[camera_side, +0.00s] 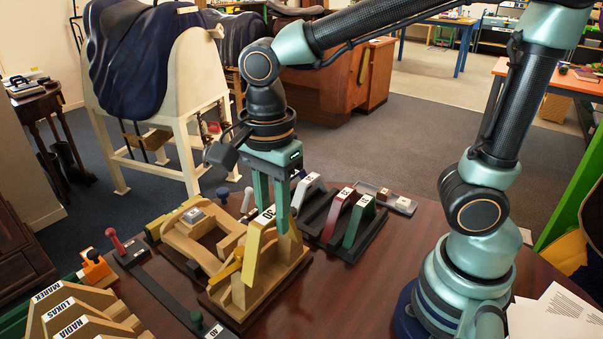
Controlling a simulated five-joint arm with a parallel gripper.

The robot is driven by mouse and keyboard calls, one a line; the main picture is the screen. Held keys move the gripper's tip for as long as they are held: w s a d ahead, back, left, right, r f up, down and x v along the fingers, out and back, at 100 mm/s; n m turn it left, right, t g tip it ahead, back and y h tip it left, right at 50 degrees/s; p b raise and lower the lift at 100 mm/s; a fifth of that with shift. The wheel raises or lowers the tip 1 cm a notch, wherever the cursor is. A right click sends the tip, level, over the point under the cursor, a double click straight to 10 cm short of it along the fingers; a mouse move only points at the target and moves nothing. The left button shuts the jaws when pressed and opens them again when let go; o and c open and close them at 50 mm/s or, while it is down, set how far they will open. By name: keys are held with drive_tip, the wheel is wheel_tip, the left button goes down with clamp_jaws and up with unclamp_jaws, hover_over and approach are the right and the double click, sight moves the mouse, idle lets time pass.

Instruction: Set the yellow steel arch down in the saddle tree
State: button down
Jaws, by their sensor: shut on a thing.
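My gripper (274,212) points down and is shut on the yellow steel arch (254,252), which is marked 30. I hold the arch upright by its top. It is at the front of the pale wooden saddle tree (208,236), over the wooden stand with a dark base (280,268). One leg of the arch hangs down in front of the wood. The other leg is mostly hidden. I cannot tell whether the arch touches the wood or sits in it.
A dark rack (325,222) to the right holds a grey arch (306,190), a red arch (340,212) and a green arch (358,222). A grey tray (402,206) lies behind it. Named wooden pieces (75,318) stand front left. Papers (560,312) lie at right.

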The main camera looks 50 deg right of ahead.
wheel_tip(320, 180, up, 5)
drive_tip(key=shift+r, duration=0.35)
drive_tip(key=shift+w+d+r+n, duration=0.1)
drive_tip(key=shift+w+d+n, duration=0.1)
drive_tip(key=shift+n, duration=0.1)
drive_tip(key=w+d+f+n, duration=0.1)
drive_tip(key=w+d+n, duration=0.7)
drive_tip(key=d+n, duration=0.6)
wheel_tip(320, 180, down, 7)
drive_tip(key=s+a+n, duration=0.1)
drive_tip(key=s+n, duration=0.1)
drive_tip(key=n, duration=0.1)
wheel_tip(320, 180, up, 10)
drive_tip(key=w+a+n, duration=0.1)
drive_tip(key=a+n, duration=1.1)
drive_tip(key=n, duration=0.6)
drive_tip(key=shift+w+f, duration=0.2)
drive_tip(key=shift+f, duration=5.55)
